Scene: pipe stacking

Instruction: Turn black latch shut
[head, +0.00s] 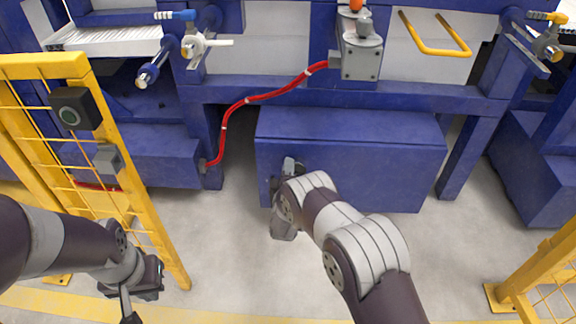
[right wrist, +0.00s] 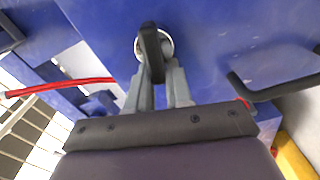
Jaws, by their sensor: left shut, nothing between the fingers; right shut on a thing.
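The black latch (right wrist: 150,42) is a short dark lever on a round silver mount on a blue panel, in the upper middle of the right wrist view. My right gripper (right wrist: 159,76) is shut on the latch, its two grey fingers on either side of the lever's lower end. In the head view my right arm reaches to the front of a low blue box (head: 390,165), and its wrist hides the latch. My left gripper (head: 127,308) hangs at the lower left, shut and empty, beside the yellow fence.
A yellow fence (head: 158,215) with a dark button box (head: 77,110) stands at the left. A red hose (head: 245,101) runs along the blue frame. A dark bar handle (right wrist: 275,88) is right of the latch.

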